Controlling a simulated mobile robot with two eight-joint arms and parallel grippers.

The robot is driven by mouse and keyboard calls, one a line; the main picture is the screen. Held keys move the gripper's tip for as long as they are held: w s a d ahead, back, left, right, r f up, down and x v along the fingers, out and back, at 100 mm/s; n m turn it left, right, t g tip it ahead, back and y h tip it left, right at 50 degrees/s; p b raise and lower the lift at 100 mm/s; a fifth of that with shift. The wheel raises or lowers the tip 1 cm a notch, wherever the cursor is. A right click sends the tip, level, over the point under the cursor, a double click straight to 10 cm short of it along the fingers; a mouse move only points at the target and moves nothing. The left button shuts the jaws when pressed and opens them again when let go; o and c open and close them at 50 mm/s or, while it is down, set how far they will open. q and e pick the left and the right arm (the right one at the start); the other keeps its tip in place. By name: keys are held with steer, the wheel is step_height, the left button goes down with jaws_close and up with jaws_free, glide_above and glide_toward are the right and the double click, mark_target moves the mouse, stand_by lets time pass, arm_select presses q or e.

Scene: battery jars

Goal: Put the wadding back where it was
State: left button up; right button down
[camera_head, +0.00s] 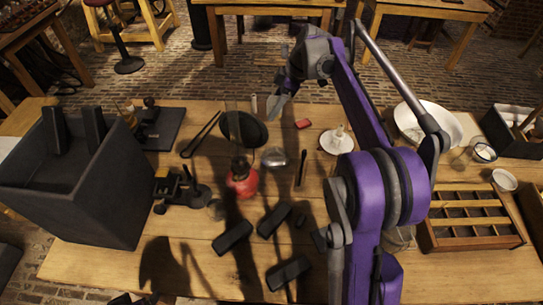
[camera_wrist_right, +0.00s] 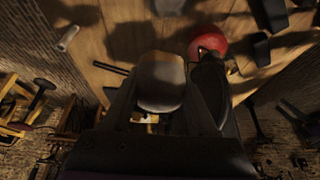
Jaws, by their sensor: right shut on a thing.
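My right gripper (camera_head: 280,92) is raised above the far middle of the table, its fingers pointing down. In the right wrist view it is shut on a rounded grey-tan piece (camera_wrist_right: 160,82). This may be the wadding, but the dim light leaves that unclear. The held piece is mostly hidden by the fingers in the head view. A small white roll (camera_head: 254,103) lies near the table's far edge and also shows in the right wrist view (camera_wrist_right: 68,38). My left gripper is not clearly seen.
A red round vessel (camera_head: 243,182) and a glass jar (camera_head: 274,158) stand mid-table, near a dark round dish (camera_head: 246,131). Several black blocks (camera_head: 232,237) lie in front. A large dark box (camera_head: 80,180) stands left; a compartment tray (camera_head: 470,218) and white bowl (camera_head: 440,122) are right.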

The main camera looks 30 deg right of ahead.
step_height(320, 180, down, 5)
steer(key=s+b, duration=0.2)
steer(key=b, duration=0.3)
glide_above(271, 159)
steer(key=d, duration=0.1)
step_height(271, 159, down, 5)
steer(key=f, duration=0.3)
steer(key=s+f, duration=0.1)
steer(key=f, duration=0.1)
steer(key=shift+d+f+b, duration=0.15)
steer(key=shift+b, duration=0.2)
arm_select(q)
step_height(271, 159, down, 8)
steer(key=s, duration=0.2)
steer(key=shift+s+r, duration=0.2)
arm_select(e)
steer(key=shift+w+f, duration=0.1)
steer(key=shift+f, duration=2.2)
arm_select(q)
steer(key=shift+b, duration=0.3)
arm_select(e)
steer(key=shift+f, duration=0.1)
steer(key=shift+c, duration=2.3)
jaws_free()
